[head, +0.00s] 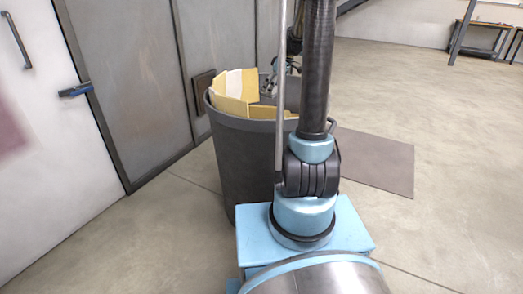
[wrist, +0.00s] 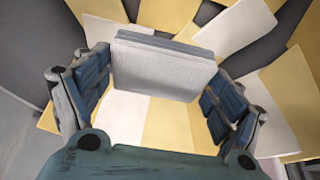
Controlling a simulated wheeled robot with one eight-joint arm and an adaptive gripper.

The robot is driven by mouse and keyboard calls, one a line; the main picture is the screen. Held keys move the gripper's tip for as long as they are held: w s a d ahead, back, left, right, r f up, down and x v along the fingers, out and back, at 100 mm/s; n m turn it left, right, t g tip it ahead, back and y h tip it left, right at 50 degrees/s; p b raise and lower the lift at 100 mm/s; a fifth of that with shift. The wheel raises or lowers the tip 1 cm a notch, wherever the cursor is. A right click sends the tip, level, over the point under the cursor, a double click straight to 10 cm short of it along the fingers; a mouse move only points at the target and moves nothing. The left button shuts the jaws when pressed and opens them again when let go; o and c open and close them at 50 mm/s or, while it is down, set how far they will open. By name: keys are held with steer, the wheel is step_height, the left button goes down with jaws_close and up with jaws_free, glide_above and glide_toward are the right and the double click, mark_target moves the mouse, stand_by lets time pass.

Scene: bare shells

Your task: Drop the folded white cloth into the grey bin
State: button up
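The folded white cloth (wrist: 165,70) is a flat pale block in the wrist view, between the two finger pads of my gripper (wrist: 163,82). Its left and right edges meet the pads, so my gripper looks shut on it across its width. The grey bin (head: 243,165) stands on the floor in the head view, left of my arm column. My gripper (head: 268,84) shows there only in part, at the bin's far right rim. The cloth cannot be made out in the head view. In the wrist view, the bin's contents lie beyond the cloth.
Yellow and white flat pieces (head: 234,88) stand up in the bin, some above its rim. A grey wall and a white door (head: 45,120) are at the left. A dark mat (head: 375,160) lies right of the bin. The floor at the right is clear.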

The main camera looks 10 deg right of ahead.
stand_by(0.4)
steer(key=v, duration=1.2)
